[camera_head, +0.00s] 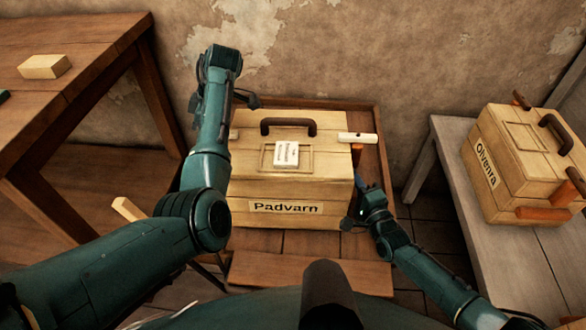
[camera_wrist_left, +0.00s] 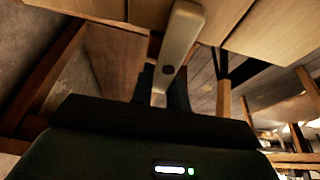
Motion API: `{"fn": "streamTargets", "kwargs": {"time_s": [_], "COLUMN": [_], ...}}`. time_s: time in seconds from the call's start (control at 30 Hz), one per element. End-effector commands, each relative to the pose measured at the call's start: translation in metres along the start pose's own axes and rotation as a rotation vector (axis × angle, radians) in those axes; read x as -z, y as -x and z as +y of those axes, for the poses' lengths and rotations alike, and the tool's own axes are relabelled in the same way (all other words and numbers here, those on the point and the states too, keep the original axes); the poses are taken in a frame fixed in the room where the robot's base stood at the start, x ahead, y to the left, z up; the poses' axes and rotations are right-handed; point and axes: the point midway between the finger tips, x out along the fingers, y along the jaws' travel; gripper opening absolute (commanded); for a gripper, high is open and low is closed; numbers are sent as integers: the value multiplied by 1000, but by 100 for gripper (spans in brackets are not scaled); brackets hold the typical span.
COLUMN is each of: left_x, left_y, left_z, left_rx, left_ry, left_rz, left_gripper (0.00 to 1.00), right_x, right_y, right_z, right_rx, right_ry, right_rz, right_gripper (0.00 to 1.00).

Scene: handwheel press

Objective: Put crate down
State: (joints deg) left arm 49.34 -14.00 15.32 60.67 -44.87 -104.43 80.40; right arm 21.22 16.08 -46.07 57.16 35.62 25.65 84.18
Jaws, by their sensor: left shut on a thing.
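The pale wooden crate labelled Padvarn (camera_head: 285,191) is upright in front of me, over a brown wooden surface with a raised rim (camera_head: 375,109). I cannot tell whether its base touches that surface. A dark carry handle and a white tag are on its lid. My left gripper (camera_wrist_left: 164,86) is shut on the crate's pale side handle (camera_wrist_left: 181,40), seen in the left wrist view; my arm mostly hides it in the head view. My right gripper (camera_head: 361,190) is at the crate's right side, below the pale right handle (camera_head: 357,138); its fingers are too unclear to read.
A second crate labelled Olvenra (camera_head: 520,165) stands on a grey bench (camera_head: 455,165) at the right. A brown table (camera_head: 75,65) at the left holds a pale block (camera_head: 44,67). A plaster wall (camera_head: 320,50) closes the back.

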Motion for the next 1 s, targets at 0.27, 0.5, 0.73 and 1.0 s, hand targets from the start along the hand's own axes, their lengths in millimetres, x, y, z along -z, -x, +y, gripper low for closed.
{"fn": "streamTargets", "kwargs": {"time_s": [0.27, 0.5, 0.73, 1.0], "left_x": [-4, -7, -6, -7], "left_y": [-12, -16, -16, 0], "left_z": [1, 0, 0, 1], "left_rx": [-6, 2, 0, -3], "left_ry": [3, -1, 0, 0], "left_rz": [3, 0, 0, -1], "left_gripper": [0, 30, 38, 38], "right_x": [1, 1, 0, 0], "right_y": [-4, -1, 0, 0], "right_z": [8, 16, 16, 16], "right_rx": [22, 3, 1, 0], "right_ry": [-2, -1, 0, 0], "right_rz": [2, 1, 0, 0], "right_gripper": [0, 36, 44, 44]}}
